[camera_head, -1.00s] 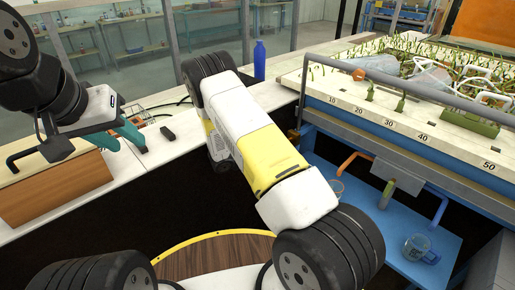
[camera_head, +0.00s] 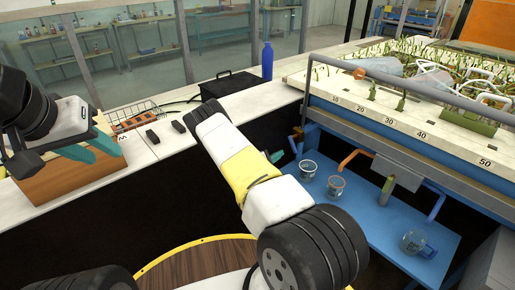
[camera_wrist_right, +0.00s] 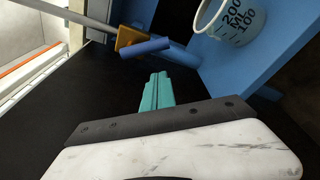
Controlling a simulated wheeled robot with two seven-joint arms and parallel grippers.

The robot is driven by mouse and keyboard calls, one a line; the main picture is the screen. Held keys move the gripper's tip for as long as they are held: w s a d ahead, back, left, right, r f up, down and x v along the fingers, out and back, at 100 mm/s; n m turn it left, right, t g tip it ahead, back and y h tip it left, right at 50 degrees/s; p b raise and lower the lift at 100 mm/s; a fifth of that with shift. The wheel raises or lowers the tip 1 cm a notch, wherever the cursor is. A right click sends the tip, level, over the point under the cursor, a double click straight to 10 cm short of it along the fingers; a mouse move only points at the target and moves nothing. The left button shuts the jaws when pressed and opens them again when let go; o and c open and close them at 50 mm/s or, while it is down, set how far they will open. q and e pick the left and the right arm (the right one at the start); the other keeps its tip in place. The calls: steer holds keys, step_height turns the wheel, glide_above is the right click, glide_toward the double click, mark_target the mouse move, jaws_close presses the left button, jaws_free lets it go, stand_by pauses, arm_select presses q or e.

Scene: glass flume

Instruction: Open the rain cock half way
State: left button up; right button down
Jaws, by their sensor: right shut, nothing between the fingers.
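A small brass-coloured cock body (camera_head: 298,132) with a blue lever (camera_head: 292,145) sits at the left end of the flume's blue frame. In the right wrist view the brass body (camera_wrist_right: 130,40) has its blue lever (camera_wrist_right: 146,47) sticking out, slightly tilted. No label shows that this is the rain cock. My right gripper (camera_head: 276,156) is mostly behind its own arm. In the wrist view its teal fingers (camera_wrist_right: 157,90) are together and empty, just short of the lever, with a gap between. My left gripper (camera_head: 88,148) is open and empty over the wooden box.
Beakers (camera_head: 308,170) (camera_head: 336,188) and a clear mug (camera_head: 415,242) stand on the blue shelf (camera_head: 375,222). An orange pipe (camera_head: 358,156), a green-handled fitting (camera_head: 388,186) and a blue pipe (camera_head: 437,206) hang above it. A blue bottle (camera_head: 267,61) and a black case (camera_head: 228,84) are on the bench.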

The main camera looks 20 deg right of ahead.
steer(key=shift+s+d+r, duration=0.1)
steer(key=shift+d+r, duration=0.1)
steer(key=shift+d, duration=0.35)
steer(key=shift+s+d+r, duration=0.1)
steer(key=shift+d+r, duration=0.15)
steer(key=shift+d, duration=0.35)
steer(key=shift+s+d+r, duration=0.1)
steer(key=shift+d+r, duration=0.1)
steer(key=shift+d, duration=0.35)
